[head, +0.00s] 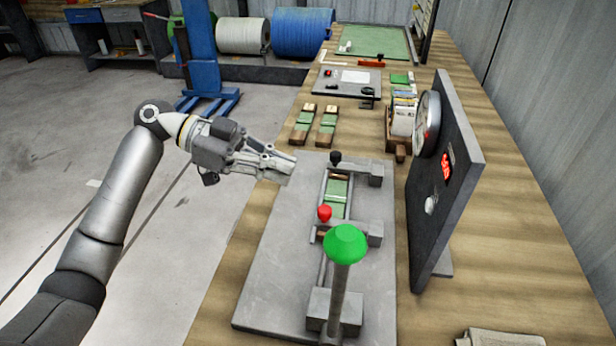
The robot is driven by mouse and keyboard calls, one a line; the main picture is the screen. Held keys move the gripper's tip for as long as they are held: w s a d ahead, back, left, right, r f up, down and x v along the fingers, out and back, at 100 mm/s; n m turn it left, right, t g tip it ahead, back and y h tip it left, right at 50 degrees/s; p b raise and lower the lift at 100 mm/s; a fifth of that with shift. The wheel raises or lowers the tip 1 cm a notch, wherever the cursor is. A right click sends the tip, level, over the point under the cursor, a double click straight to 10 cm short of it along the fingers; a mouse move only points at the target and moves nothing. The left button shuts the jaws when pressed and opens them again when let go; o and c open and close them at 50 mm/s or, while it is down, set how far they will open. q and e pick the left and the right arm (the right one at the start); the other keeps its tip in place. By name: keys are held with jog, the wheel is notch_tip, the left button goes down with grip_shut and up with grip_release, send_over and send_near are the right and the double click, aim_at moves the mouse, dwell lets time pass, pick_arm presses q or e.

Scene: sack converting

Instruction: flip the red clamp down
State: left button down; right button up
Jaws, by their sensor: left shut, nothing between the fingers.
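The red clamp (324,212) shows as a red ball knob at the near end of a small fixture with green strips (336,192). The fixture is on a grey base plate (270,262) on the wooden bench. A black knob (335,157) stands at the fixture's far end. My left gripper (287,162) is shut and empty, over the plate's far left edge, up and left of the red knob and apart from it. My right gripper is not in view.
A tall lever with a green knob (346,243) stands just nearer than the red knob. A dark upright panel (452,185) with a dial rises on the right. Two wooden blocks with green strips (302,124) lie beyond the plate. The plate's left part is bare.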

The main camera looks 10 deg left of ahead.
pick_arm(q)
jog(key=v, duration=0.3)
jog(key=shift+a+r, duration=0.15)
jog(key=shift+a, duration=0.2)
